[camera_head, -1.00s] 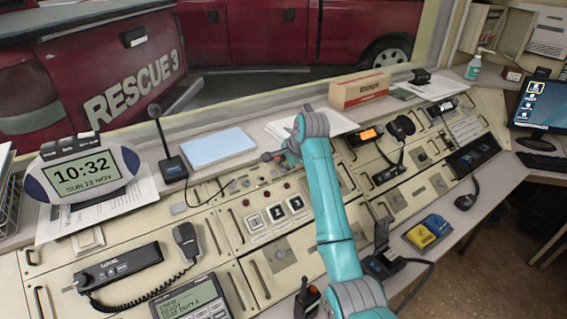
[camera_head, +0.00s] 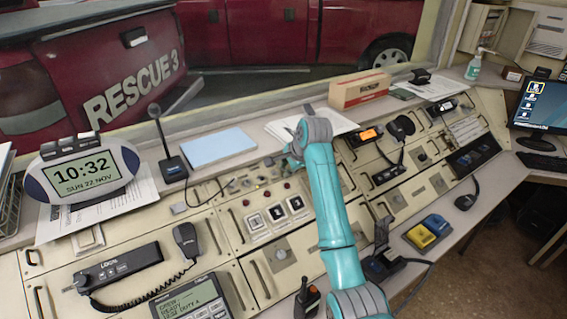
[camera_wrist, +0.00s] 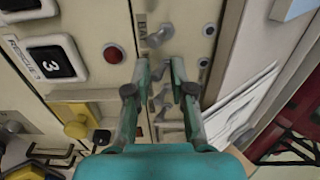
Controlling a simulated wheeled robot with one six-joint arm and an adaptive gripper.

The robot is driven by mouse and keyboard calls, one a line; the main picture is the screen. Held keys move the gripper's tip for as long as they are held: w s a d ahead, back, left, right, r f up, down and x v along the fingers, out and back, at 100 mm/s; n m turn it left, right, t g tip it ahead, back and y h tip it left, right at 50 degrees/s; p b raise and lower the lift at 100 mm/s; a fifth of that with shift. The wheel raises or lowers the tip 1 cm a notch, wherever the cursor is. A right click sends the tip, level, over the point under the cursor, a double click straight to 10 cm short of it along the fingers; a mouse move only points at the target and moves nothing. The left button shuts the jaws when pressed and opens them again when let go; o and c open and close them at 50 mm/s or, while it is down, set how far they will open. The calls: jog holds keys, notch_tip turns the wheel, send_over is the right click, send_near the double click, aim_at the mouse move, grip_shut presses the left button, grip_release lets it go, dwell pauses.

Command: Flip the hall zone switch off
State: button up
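In the wrist view, a small metal toggle switch (camera_wrist: 158,37) sits on the beige panel beside a partly readable label (camera_wrist: 141,26) that seems to begin "HA". My gripper (camera_wrist: 160,66) is open, its two teal-and-grey fingers apart and nothing held between them. Its tips are just short of this switch in the picture. More metal levers (camera_wrist: 160,100) show between and below the fingers, partly covered. Which way the labelled switch is set cannot be told. In the head view, my arm's wrist hides most of the gripper above the small switch panel (camera_head: 250,183).
In the head view, a desk microphone (camera_head: 172,165), a blue pad (camera_head: 218,147) and white papers (camera_head: 340,124) lie along the console's back ledge.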

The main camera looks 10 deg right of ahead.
jog(key=v, duration=0.6)
dwell(0.5)
